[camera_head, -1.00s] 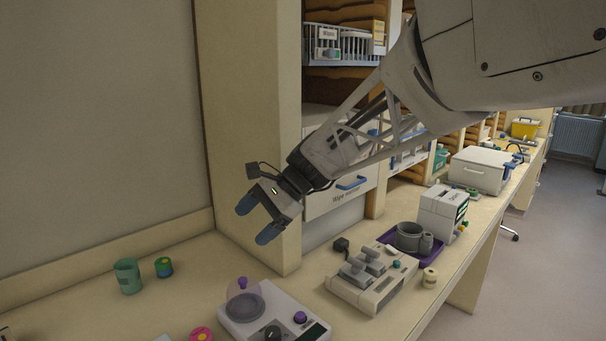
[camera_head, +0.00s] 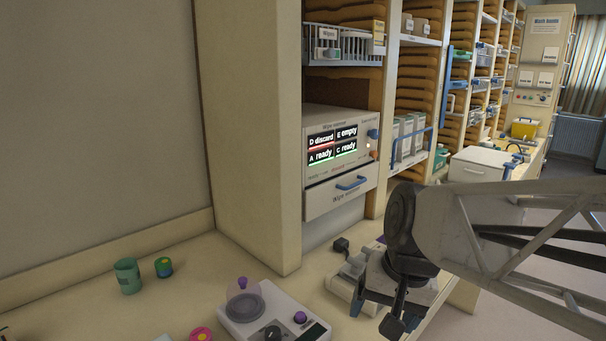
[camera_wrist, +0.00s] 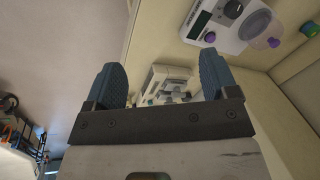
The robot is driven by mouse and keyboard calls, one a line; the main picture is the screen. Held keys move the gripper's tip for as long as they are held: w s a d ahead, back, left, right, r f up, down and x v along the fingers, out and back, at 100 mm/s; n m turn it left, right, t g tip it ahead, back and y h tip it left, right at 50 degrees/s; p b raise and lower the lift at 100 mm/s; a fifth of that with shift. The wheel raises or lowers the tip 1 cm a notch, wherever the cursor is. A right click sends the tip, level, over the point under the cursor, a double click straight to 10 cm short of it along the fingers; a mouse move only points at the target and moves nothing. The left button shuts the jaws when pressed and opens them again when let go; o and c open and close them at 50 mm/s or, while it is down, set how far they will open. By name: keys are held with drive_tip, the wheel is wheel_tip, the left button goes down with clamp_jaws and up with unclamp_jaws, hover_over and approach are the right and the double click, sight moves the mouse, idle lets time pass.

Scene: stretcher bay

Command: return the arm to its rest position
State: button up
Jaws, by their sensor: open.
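My gripper (camera_head: 378,298) is at the lower right of the head view, over the bench's front edge. It points down, and my forearm comes in from the right. In the wrist view my gripper (camera_wrist: 160,80) shows two blue fingers spread apart with nothing between them, so it is open and empty.
A grey-white device (camera_head: 345,279) stands below and beside my gripper, partly covered. A white scale-like unit (camera_head: 283,316) is left of it. A wipe warmer (camera_head: 341,178) has a lit display. The floor aisle at right is open.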

drive_tip(key=s+d+f+n+t+h, duration=0.1)
drive_tip(key=s+d+f+n+h, duration=0.1)
drive_tip(key=s+d, duration=0.4)
drive_tip(key=shift+s+f, duration=0.4)
drive_tip(key=shift+f, duration=0.05)
idle(0.9)
